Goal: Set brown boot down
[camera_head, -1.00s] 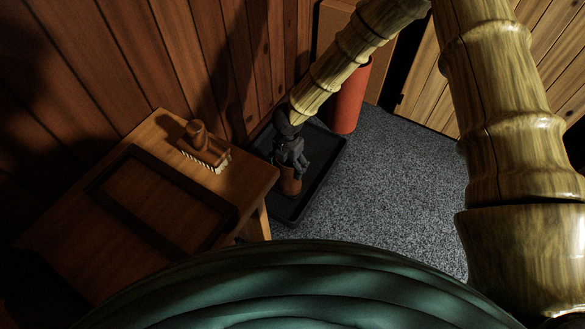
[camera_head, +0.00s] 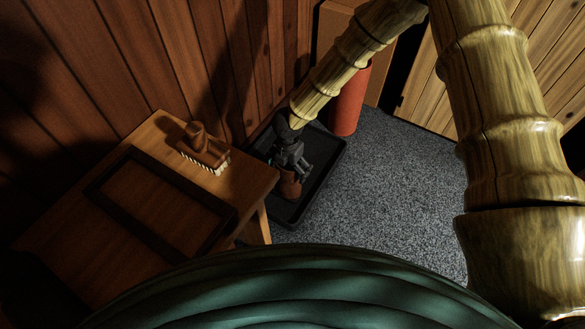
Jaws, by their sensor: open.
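The brown boot (camera_head: 289,187) is in a black tray (camera_head: 327,175) on the floor, in the middle of the head view. Only its reddish-brown lower part shows; my gripper hides the rest. My gripper (camera_head: 292,170) points down over the boot, with its fingers open around or just above the boot's top. Whether the fingers touch the boot cannot be told. The boot appears to stand on the tray floor, but its underside is hard to see in the shadow.
A wooden bench (camera_head: 245,193) with a dark frame (camera_head: 124,216) and a brush (camera_head: 204,150) stands left of the tray. A red cylinder (camera_head: 349,98) stands behind the tray. Wood-panelled walls close off the back. Grey carpet (camera_head: 405,185) to the right is clear.

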